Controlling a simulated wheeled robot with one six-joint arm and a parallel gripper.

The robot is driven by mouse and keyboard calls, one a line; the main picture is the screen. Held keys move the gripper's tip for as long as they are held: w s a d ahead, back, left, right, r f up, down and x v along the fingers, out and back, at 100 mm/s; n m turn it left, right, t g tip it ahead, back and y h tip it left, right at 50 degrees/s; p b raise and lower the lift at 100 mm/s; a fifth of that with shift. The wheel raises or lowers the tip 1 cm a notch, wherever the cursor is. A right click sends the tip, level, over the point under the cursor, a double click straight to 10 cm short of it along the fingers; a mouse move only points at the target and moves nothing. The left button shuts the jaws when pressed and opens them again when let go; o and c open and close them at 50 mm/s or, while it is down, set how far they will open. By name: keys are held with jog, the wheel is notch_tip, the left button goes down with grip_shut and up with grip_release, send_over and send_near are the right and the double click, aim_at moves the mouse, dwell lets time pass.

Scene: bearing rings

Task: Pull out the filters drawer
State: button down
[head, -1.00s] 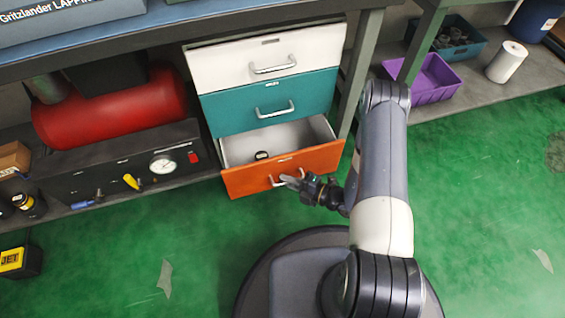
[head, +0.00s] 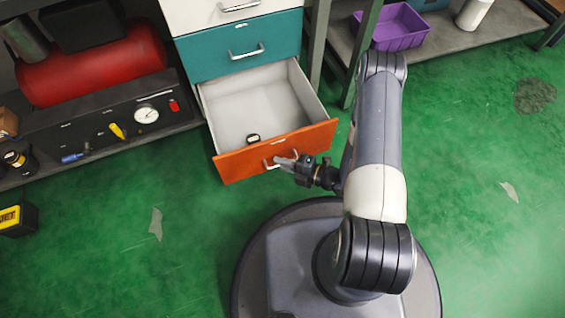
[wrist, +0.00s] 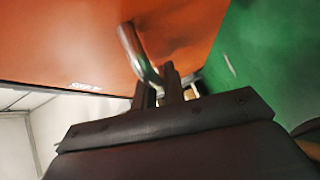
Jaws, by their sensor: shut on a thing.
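The orange-fronted bottom drawer (head: 238,164) stands well out of its cabinet in the head view. In the wrist view the fingers (wrist: 160,88) close around the lower part of the handle (wrist: 138,55), against the orange front (wrist: 70,40). The label on the front is too small to read.
A teal drawer (head: 215,53) and a white drawer above it are shut. A red tank (head: 95,70) and a gauge panel (head: 100,125) stand at left. A purple bin (head: 400,28) is on a low shelf at right. Green floor in front is mostly clear.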

jog(key=c, duration=1.8)
grip_release()
jog(key=shift+o, duration=0.2)
